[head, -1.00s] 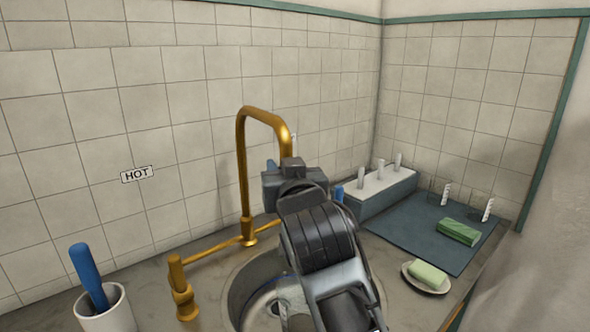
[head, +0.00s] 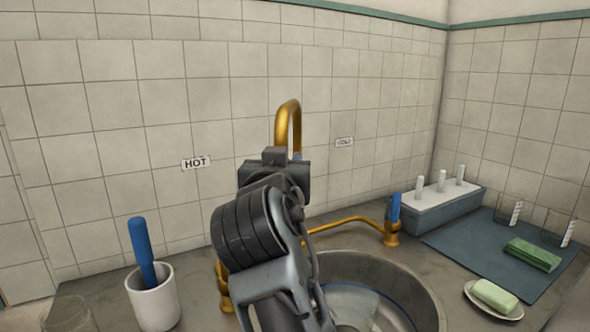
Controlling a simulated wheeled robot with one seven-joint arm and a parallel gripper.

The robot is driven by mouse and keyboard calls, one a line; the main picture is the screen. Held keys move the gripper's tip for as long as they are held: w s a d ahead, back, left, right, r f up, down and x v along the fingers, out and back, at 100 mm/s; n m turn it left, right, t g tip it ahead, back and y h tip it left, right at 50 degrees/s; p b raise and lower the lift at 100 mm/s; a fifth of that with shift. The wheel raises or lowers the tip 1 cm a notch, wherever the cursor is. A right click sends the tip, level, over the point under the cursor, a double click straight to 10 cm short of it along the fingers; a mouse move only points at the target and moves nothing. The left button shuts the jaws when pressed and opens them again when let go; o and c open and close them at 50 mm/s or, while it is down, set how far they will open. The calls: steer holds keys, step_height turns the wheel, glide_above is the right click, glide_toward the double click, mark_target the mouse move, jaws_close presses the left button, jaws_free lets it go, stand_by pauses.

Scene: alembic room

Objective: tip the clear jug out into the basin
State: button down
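The round metal basin (head: 415,286) is sunk in the counter at lower centre, partly hidden by my arm. A clear, see-through shape with a thin blue curved line (head: 383,293) shows inside it; I cannot tell whether this is the jug. Another clear vessel (head: 70,316) is cut off at the bottom left edge. My gripper (head: 272,172) points away from me in front of the brass tap (head: 289,118), left of the basin's middle. Its fingertips are hidden behind my own wrist, so its opening and anything held do not show.
A white cup (head: 154,300) with a blue-handled tool stands left of my arm. The blue-topped cold handle (head: 394,218) rises behind the basin. Right are a rack (head: 437,209), a dark mat (head: 462,240) with a green sponge (head: 533,254) and clear vessels, and a soap dish (head: 505,314).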

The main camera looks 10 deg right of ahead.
steer(key=shift+a, duration=0.2)
steer(key=c, duration=0.8)
jaws_free()
steer(key=b+v, duration=0.1)
steer(key=v, duration=0.6)
steer(key=shift+s, duration=0.35)
steer(key=shift+a, duration=0.1)
